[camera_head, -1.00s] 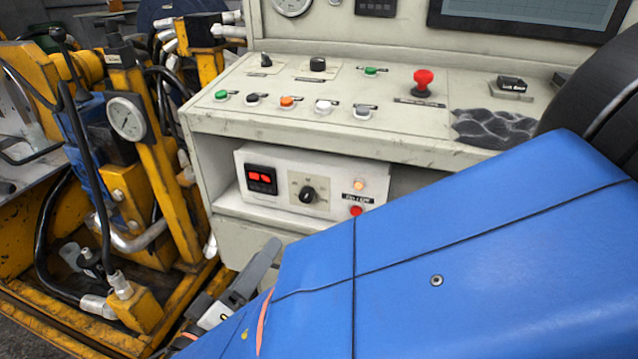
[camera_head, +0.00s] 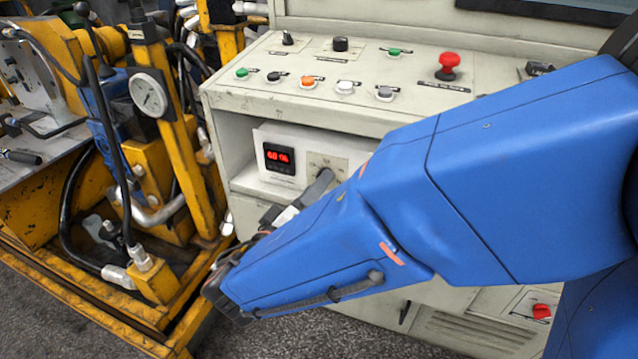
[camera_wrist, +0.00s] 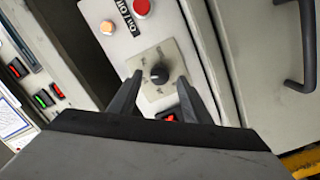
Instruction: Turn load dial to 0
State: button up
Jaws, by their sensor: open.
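The load dial is a black round knob (camera_wrist: 159,73) on a square beige plate (camera_wrist: 150,88) in the wrist view. In the head view, part of the plate (camera_head: 326,160) shows, and a grey finger of my gripper (camera_head: 319,186) covers the knob. My gripper (camera_wrist: 158,79) is open and empty. In the wrist view its two dark fingers point at the plate, one on each side of the knob. I cannot tell how much depth is left between fingertips and knob, and no contact shows.
A red digital display (camera_head: 278,156) is left of the dial. An orange lamp (camera_wrist: 106,27) and a red button (camera_wrist: 141,8) share the dial's panel. Above are several buttons and a red mushroom button (camera_head: 447,65). A yellow machine frame (camera_head: 165,120) stands at left.

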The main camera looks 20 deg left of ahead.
jog(key=shift+w+d, duration=0.15)
jog(key=shift+w, duration=0.75)
jog(key=c, duration=1)
jog(key=shift+c, duration=0.2)
jog(key=shift+n, duration=0.5)
jog(key=shift+d+f+n+t+y, duration=0.15)
jog(key=shift+n+y, duration=0.3)
jog(key=shift+n, duration=4.45)
jog(key=shift+r+n+t+y, duration=0.1)
jog(key=shift+n+y, duration=0.4)
jog(key=shift+n, duration=4.4)
jog(key=shift+d+f+n+t+y, duration=0.15)
jog(key=shift+n+y, duration=0.3)
jog(key=shift+n, duration=4.45)
jog(key=shift+a, duration=0.1)
